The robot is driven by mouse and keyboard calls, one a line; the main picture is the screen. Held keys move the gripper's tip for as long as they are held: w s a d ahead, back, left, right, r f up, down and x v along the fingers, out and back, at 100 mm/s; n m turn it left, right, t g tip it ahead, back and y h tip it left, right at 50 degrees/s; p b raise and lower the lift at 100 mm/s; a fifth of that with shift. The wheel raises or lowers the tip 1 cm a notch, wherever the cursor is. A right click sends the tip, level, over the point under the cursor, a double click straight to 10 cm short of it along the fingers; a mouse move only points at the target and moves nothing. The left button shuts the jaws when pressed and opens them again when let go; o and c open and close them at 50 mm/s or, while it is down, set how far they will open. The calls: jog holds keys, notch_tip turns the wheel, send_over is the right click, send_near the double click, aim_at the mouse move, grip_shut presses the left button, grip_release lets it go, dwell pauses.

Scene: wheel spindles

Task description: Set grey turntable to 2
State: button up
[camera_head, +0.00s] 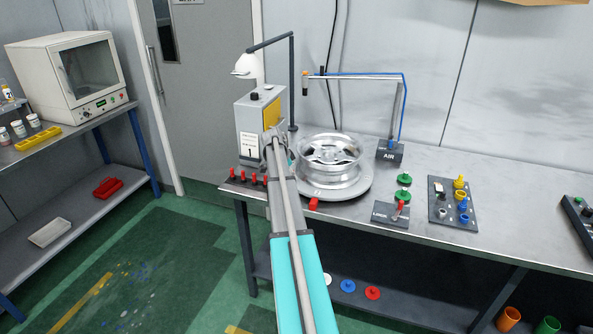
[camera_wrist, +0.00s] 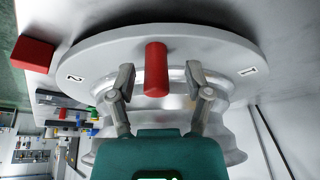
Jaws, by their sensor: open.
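The grey turntable (camera_head: 357,188) is a round disc on the bench with a silver wheel rim (camera_head: 332,152) on it. In the wrist view the disc (camera_wrist: 112,48) shows a label 2 (camera_wrist: 75,78) at left and a label 1 (camera_wrist: 247,72) at right. A red peg (camera_wrist: 156,60) stands on it between these labels. My gripper (camera_wrist: 160,76) is open, with one finger on each side of the peg and visible gaps to both. A red block (camera_wrist: 32,56) sits just outside the disc, nearer label 2; it shows at the turntable's front in the head view (camera_head: 313,204).
A grey box with a card reading 1 (camera_head: 249,146) stands behind my arm. Several red pegs (camera_head: 254,179) are to the left. An air-hose stand (camera_head: 390,151), a green-knobbed panel (camera_head: 390,214) and a coloured-parts board (camera_head: 453,206) stand right.

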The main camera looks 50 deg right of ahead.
dwell(0.4)
jog(key=a+f+n+t+y, duration=0.15)
jog(key=a+n, duration=0.95)
jog(key=a, duration=2.4)
jog(key=s+a+n+y, duration=0.1)
jog(key=s+a+n, duration=0.3)
jog(key=a, duration=0.5)
jog(key=s+a+n, duration=0.4)
jog(key=a, duration=0.5)
jog(key=s+a+n+y, duration=0.1)
jog(key=s+a+n, duration=0.3)
jog(key=a, duration=0.5)
jog(key=shift+y, duration=0.35)
jog(key=shift+c, duration=0.6)
